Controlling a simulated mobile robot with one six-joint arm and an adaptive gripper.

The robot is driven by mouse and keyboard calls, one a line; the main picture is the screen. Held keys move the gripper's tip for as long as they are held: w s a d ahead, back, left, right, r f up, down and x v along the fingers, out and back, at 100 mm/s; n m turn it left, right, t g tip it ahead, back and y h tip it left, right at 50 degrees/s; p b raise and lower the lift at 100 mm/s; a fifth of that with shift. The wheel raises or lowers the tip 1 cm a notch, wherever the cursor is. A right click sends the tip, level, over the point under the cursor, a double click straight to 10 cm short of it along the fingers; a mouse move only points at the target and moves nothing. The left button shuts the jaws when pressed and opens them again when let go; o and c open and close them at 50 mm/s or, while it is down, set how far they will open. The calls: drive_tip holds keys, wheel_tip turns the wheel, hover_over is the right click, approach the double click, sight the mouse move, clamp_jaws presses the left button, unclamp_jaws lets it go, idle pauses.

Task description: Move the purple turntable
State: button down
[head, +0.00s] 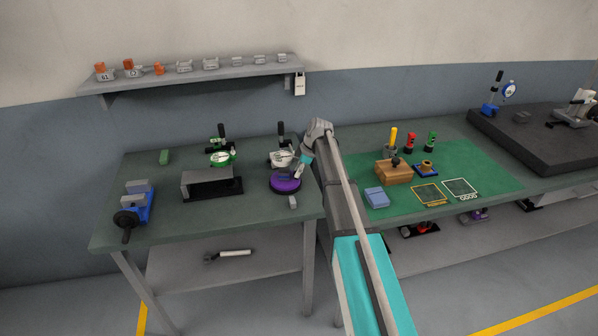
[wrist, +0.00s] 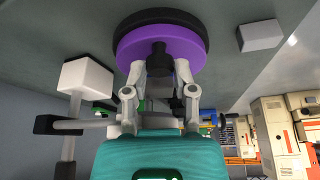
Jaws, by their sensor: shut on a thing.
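The purple turntable (head: 284,186), a purple disc with a black band, is at the front right of the left workbench. It also shows at the top of the wrist view (wrist: 188,47), which looks upside down. My gripper (head: 298,172) comes from the right, over the turntable. In the wrist view my gripper (wrist: 158,62) has its fingers closed around a dark knob at the middle of the disc. I cannot tell whether the base rests on the bench or is slightly raised.
A green-ringed dial device (head: 221,158) and a white-topped one (head: 281,160) stand behind. A small grey block (head: 293,202) lies just in front of the turntable. The bench's front middle is clear.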

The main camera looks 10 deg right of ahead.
idle(0.4)
drive_tip(key=shift+c, duration=2.1)
unclamp_jaws()
